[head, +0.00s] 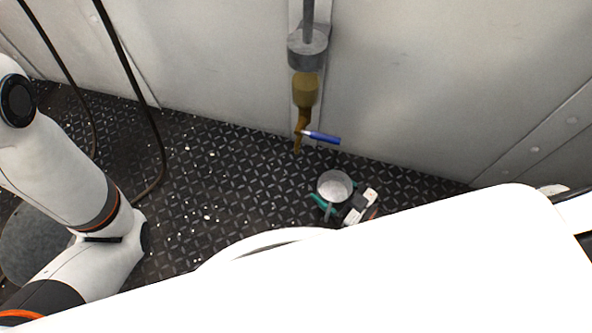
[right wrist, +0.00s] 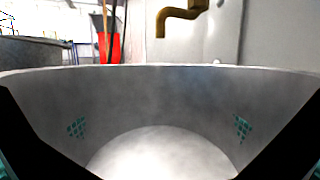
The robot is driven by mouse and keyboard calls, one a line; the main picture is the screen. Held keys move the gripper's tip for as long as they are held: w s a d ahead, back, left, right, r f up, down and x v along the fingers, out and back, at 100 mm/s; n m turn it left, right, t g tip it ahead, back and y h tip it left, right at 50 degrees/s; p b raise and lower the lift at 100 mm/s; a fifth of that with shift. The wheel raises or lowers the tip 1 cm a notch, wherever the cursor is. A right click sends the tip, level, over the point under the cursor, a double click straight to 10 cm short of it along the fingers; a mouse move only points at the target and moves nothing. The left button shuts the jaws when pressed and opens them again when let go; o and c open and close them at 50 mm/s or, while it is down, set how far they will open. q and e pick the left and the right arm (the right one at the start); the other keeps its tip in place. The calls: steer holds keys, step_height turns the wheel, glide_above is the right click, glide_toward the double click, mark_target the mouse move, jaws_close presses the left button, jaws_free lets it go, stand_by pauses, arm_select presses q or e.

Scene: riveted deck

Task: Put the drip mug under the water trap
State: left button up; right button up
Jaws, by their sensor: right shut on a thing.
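The water trap is a brass body (head: 306,90) on a grey pipe against the wall, with a blue lever (head: 322,137) and a downturned spout (head: 297,146). Its brass spout also shows at the top of the right wrist view (right wrist: 178,16). The drip mug (head: 335,185) is a light grey round cup, below and right of the spout in the head view. My right gripper (head: 327,205) is shut on it, with teal finger pads at its sides. The mug's open inside (right wrist: 160,105) fills the right wrist view and looks empty. My left gripper is out of view.
The dark riveted deck (head: 190,180) is clear around the mug, apart from pale specks. Black hoses (head: 140,80) hang along the wall at left. A grey round object (head: 30,245) stands behind my left arm. The right wrist view shows a red container (right wrist: 110,47) in the background.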

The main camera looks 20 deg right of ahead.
steer(key=b+x, duration=0.3)
steer(key=x, duration=0.9)
step_height(320, 180, down, 4)
steer(key=b, duration=0.3)
steer(key=shift+r, duration=0.15)
steer(key=shift+d+r, duration=0.1)
steer(key=shift+r, duration=0.05)
steer(key=o, duration=1)
